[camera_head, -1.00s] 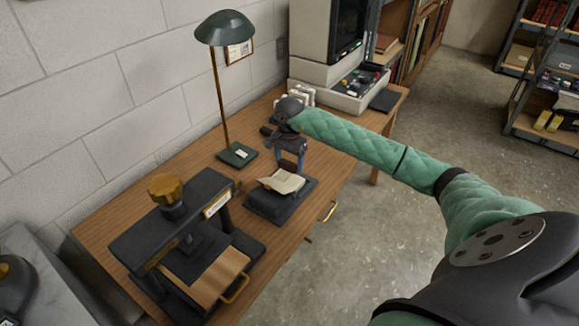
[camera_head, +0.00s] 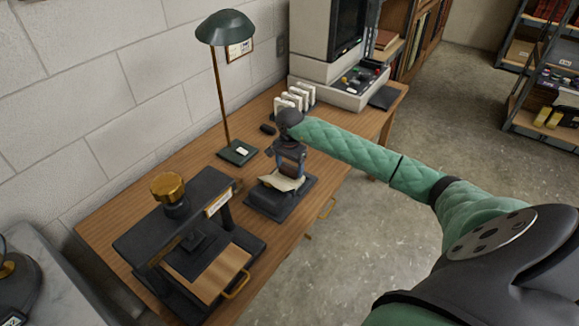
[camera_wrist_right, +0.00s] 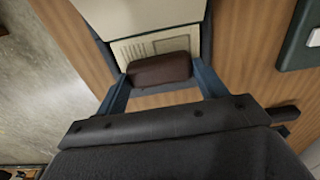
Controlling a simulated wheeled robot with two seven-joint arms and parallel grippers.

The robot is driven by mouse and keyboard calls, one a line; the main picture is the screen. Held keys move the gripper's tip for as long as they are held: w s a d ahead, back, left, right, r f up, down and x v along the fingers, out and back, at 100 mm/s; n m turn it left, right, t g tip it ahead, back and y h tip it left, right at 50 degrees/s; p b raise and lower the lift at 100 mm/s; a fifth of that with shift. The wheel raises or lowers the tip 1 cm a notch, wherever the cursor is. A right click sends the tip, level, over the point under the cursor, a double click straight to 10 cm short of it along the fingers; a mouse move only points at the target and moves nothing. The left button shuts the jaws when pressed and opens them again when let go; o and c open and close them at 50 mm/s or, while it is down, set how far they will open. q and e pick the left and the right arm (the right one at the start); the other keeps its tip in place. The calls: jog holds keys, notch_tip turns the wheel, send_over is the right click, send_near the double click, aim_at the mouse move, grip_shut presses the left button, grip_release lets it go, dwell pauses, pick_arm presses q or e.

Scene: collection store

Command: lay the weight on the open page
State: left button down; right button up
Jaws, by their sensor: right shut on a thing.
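An open book with cream pages (camera_head: 283,182) lies on a black cradle (camera_head: 268,203) on the desk. My right gripper (camera_head: 289,172) is directly over the book's far part, pointing down. In the right wrist view a dark brown, rounded weight (camera_wrist_right: 160,69) sits between the two blue fingers of that gripper, which is shut on it. Behind the weight a printed page (camera_wrist_right: 140,50) shows, partly covered by it. I cannot tell whether the weight touches the page. The weight is hard to make out in the head view. My left gripper is not in view.
A black press with a brass knob (camera_head: 168,187) stands close in front of the cradle. A green lamp (camera_head: 238,152) stands behind it by the wall. White upright pieces (camera_head: 295,98) and an old computer (camera_head: 330,75) are at the far end. The floor (camera_head: 370,260) to the right is clear.

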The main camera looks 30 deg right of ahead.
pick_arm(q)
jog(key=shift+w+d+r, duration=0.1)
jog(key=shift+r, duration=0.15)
pick_arm(e)
jog(key=o, duration=1.2)
jog(key=shift+c, duration=0.2)
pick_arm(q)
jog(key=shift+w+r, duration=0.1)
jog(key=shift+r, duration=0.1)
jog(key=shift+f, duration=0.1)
